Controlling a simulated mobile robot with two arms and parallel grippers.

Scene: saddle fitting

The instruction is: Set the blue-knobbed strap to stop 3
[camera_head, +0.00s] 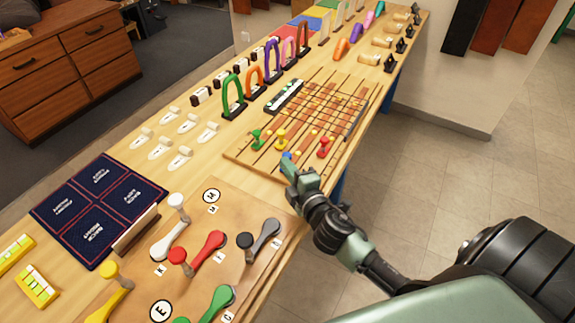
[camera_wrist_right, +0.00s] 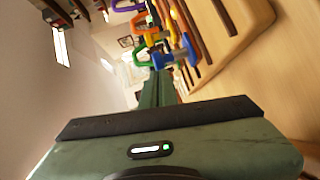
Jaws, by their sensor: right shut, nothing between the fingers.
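The strap board (camera_head: 238,154) is a wooden panel with dark slots and crosswise strips on the bench. My right gripper (camera_head: 289,166) is shut and empty, right at the blue knob. In the right wrist view the blue knob (camera_wrist_right: 172,57) shows just beyond the shut green fingers; whether they touch cannot be told. Stop numbers are too small to read. My left gripper is out of view.
A lever board with red (camera_head: 208,246) and green levers lies in front of the strap board. A dark blue mat (camera_head: 99,205) lies at left. Coloured arches (camera_head: 233,95) stand behind the board. Open floor (camera_head: 440,170) lies right of the bench.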

